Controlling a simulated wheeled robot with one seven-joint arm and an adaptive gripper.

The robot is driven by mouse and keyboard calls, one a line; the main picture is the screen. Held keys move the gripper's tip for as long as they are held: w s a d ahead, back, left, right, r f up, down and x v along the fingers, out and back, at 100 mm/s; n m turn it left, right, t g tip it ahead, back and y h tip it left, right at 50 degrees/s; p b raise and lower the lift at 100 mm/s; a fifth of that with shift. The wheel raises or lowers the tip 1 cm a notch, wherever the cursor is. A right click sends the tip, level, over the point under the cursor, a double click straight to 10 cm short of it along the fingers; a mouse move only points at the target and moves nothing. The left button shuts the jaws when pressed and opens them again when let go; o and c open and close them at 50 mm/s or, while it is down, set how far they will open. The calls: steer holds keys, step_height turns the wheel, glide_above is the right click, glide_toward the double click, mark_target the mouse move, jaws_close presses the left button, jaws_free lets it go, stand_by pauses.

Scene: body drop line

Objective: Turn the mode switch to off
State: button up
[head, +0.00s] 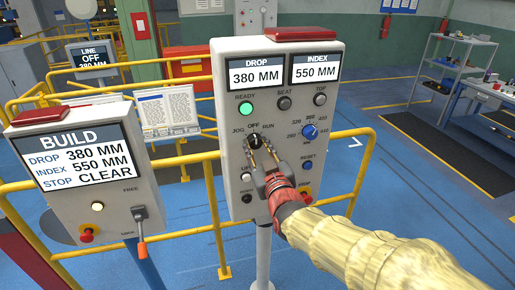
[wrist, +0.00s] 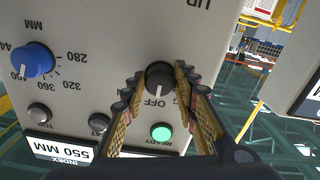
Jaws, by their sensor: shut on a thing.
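The mode switch is a round black knob (head: 254,141) on the front of the grey control box, among the labels JOG, OFF and RUN. It also shows in the wrist view (wrist: 159,74), where the picture is upside down. Its white pointer mark appears lined up with OFF. My gripper (head: 260,156) is at the knob from below, with one finger on each side, shut on it. The finger pads hide part of the panel and some of the lettering around the knob.
A lit green READY lamp (head: 246,108) is above the knob. A blue dial (head: 309,131) is to its right. The BUILD box (head: 78,170) with an orange-tipped lever stands at left. Yellow railings (head: 190,160) run behind both boxes.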

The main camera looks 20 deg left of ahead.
steer(key=o, duration=1.2)
steer(key=shift+c, duration=0.2)
steer(key=v, duration=1.2)
steer(key=shift+a, duration=0.1)
